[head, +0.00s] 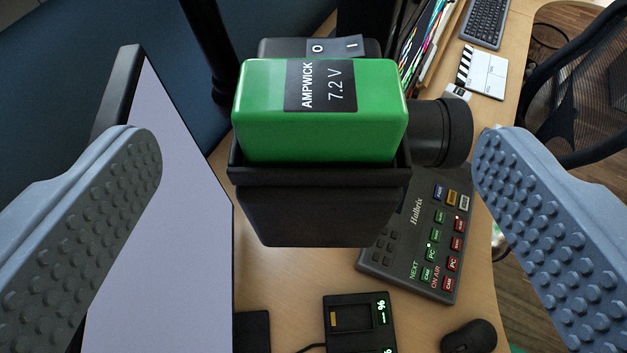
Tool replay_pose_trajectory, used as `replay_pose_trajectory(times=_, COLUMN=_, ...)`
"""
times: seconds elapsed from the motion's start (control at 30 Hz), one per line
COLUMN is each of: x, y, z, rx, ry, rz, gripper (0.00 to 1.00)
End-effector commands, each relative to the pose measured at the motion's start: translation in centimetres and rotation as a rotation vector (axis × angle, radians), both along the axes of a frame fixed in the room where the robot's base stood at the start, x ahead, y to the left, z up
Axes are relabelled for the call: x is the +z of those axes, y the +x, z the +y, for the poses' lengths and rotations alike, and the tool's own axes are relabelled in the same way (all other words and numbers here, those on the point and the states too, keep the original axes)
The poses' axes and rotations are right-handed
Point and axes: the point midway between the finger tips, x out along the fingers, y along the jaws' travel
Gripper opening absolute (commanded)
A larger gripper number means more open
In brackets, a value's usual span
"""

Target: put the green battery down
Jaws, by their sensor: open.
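The green battery (270,110), with a black label reading AMPWICK 7.2 V, sits in a black open-topped holder (320,215) on a dark device with a round lens-like barrel (445,133) at its right. Its top part stands out above the holder's rim. My gripper (318,155) is open, with one grey studded finger at the left and one at the right. Both fingers are well apart from the battery, with clear gaps on each side. How deep the battery sits is hidden by the holder.
A pale panel (165,220) stands close at the left. Below on the wooden desk (270,290) are a control panel (412,240) with coloured buttons, a small charger (358,322) with green lights and a mouse (469,337). A keyboard (485,20), clapperboard (482,70) and chair (585,90) are at the upper right.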

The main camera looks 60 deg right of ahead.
Motion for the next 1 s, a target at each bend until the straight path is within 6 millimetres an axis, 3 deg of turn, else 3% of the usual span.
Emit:
replay_pose_trajectory(times=0.3, x=1.1, y=-1.3, z=2.1, rx=-0.002, ry=-0.001, rz=0.000, gripper=0.86)
replay_pose_trajectory(times=0.57, x=1.3, y=-1.3, z=2.1, rx=0.000, ry=0.002, rz=0.003, gripper=0.86)
replay_pose_trajectory(times=0.67, x=2.4, y=-1.2, z=1.5, rx=0.025, ry=0.027, rz=0.024, gripper=0.86)
replay_pose_trajectory(times=0.77, x=4.9, y=-1.1, z=0.4, rx=0.102, ry=0.080, rz=0.071, gripper=0.86)
replay_pose_trajectory(times=1.0, x=15.1, y=-2.1, z=-2.9, rx=0.480, ry=0.181, rz=0.121, gripper=0.86)
